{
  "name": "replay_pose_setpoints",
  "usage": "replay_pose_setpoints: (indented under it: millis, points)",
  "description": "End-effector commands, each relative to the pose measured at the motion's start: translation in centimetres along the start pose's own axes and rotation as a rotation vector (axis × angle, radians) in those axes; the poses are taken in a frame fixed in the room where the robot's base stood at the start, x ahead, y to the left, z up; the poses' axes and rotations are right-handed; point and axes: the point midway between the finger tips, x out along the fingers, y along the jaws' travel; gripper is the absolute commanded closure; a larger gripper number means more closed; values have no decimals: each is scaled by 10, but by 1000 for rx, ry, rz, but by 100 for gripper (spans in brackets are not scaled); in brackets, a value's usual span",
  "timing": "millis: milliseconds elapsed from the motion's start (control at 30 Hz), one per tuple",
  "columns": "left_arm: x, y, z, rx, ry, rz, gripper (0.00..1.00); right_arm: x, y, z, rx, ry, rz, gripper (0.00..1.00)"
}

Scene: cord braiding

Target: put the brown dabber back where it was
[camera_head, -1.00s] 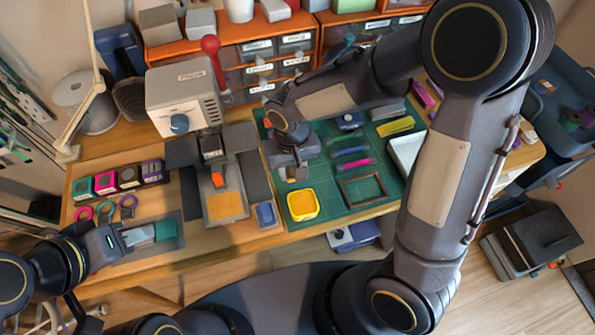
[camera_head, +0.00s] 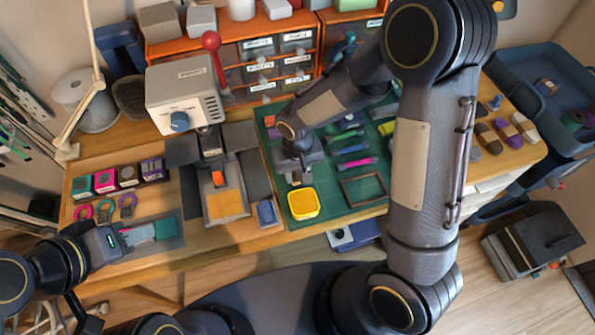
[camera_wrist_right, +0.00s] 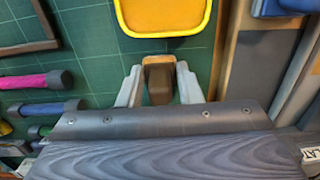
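The brown dabber (camera_wrist_right: 158,80), a small dark brown block with a tan end, sits between the two fingers of my right gripper (camera_wrist_right: 159,88) in the right wrist view. The fingers lie close against both its sides. In the head view my right gripper (camera_head: 297,176) is over the left part of the green mat (camera_head: 345,208), just behind the yellow tray (camera_head: 303,204); the dabber is hard to make out there. The yellow tray also shows just beyond the fingertips in the right wrist view (camera_wrist_right: 163,18). My left gripper (camera_head: 128,238) is low at the left, by a teal block (camera_head: 165,230); its finger gap is unclear.
Pink (camera_head: 356,162) and blue (camera_head: 351,149) handled tools and a dark frame (camera_head: 363,190) lie on the mat. A small press (camera_head: 185,95) stands behind a plate with an orange pad (camera_head: 224,205). A blue dish (camera_head: 266,212) is left of the yellow tray.

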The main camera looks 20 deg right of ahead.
Motion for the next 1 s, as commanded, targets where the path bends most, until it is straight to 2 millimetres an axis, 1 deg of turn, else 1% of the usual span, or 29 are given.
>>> replay_pose_setpoints:
  millis: [33, 167, 433, 533, 567, 667, 900, 1000]
  points:
    - [0, 0, 0, 0, 0, 0, 64, 0, 0, 0, 0, 0, 0, 63]
    - [0, 0, 0, 0, 0, 0, 64, 0, 0, 0, 0, 0, 0, 46]
    - [-1, 0, 0, 0, 0, 0, 64, -1, 0, 0, 0, 0, 0, 46]
    - [-6, 2, -3, 0, 0, 0, 64, -7, 0, 0, 0, 0, 0, 46]
    - [-4, 2, -2, 0, 0, 0, 64, -9, 0, -1, 1, 3, -1, 46]
    - [-5, 2, -3, 0, 0, 0, 64, -25, -1, -1, 0, 6, -3, 46]
    - [-9, 4, -4, 0, 0, 0, 64, -79, 0, -1, 0, 7, -2, 46]
    - [-10, 5, -5, 0, 0, 0, 64, -97, 0, 0, 0, 4, -3, 46]
